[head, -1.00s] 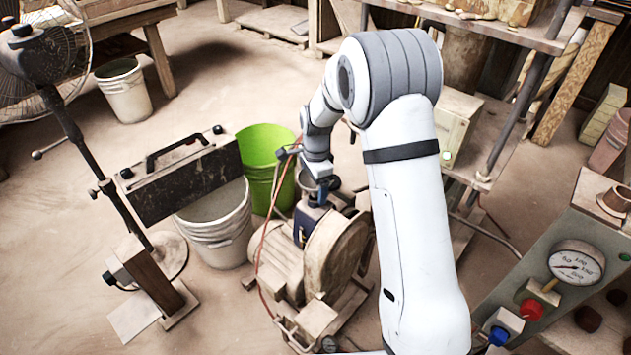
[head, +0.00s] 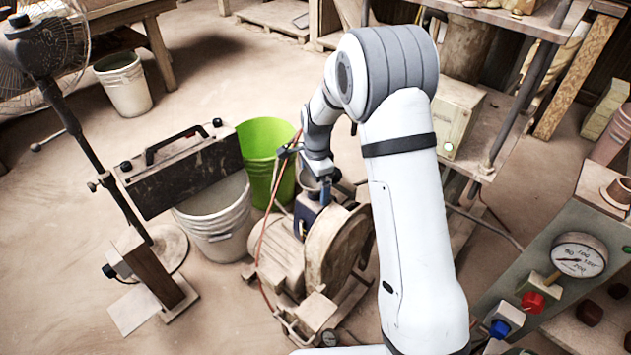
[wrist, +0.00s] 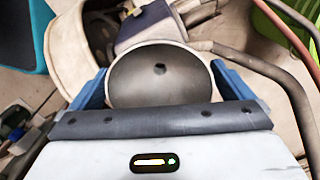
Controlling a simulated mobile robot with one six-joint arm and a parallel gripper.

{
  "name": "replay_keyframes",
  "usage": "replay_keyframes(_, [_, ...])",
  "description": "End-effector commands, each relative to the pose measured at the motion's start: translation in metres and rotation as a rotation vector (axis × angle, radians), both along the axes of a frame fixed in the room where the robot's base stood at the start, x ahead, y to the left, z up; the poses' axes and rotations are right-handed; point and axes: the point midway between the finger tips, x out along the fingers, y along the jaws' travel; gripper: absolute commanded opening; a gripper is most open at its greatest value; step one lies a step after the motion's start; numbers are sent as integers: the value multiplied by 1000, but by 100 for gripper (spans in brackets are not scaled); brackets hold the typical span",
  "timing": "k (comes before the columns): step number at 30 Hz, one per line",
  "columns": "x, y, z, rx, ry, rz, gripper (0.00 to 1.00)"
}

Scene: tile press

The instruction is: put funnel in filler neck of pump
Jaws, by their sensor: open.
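In the wrist view, the funnel (wrist: 145,90) shows as a grey-brown bowl with a small dark hole at its middle. The blue fingers of my gripper (head: 324,190) stand on either side of it, open. The pump (head: 338,250) is a dusty machine with a round housing and a dark blue part, below my gripper in the head view. The funnel's rim (head: 308,182) shows just left of my gripper, above the blue part. The filler neck and the funnel's lower end are hidden, so I cannot tell how the funnel sits.
A green bucket (head: 266,150) and a white bucket (head: 215,225) stand left of the pump. A red hose (head: 263,245) hangs close to the pump. A control panel with a gauge (head: 579,255) is at the right.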

Motion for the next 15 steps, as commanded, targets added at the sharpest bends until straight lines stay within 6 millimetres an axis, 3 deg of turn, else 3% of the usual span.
replay_keyframes(5, [0, 0, 6, 0, -1, -1, 100])
replay_keyframes(15, [1, -3, 62, 1, -2, -1, 100])
